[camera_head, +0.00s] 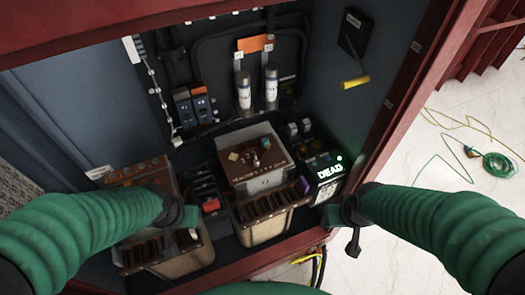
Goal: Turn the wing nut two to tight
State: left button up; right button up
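Two transformer units with ribbed tan tanks stand in the open cabinet, one in the centre (266,165) and one at the left (170,265). Small fittings (265,143) stand on the centre unit's top; they are too small to tell which is wing nut two. My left gripper (188,218) is over the left unit and partly hides its top. My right gripper (350,226) is at the cabinet's front right, beside the black box marked DEAD (324,175), apart from the centre unit's top. The finger gap of neither gripper shows clearly.
Two silver cylinders (244,91) stand behind the centre unit, with black cables around them. A yellow handle (355,82) sticks out from the right wall. The red cabinet frame (395,105) bounds the right side. Green cable (497,166) lies on the pale floor outside.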

aim_at(257, 162)
jog(key=i+l+u, duration=0.15)
jog(key=u, duration=0.25)
jog(key=l+u, duration=0.4)
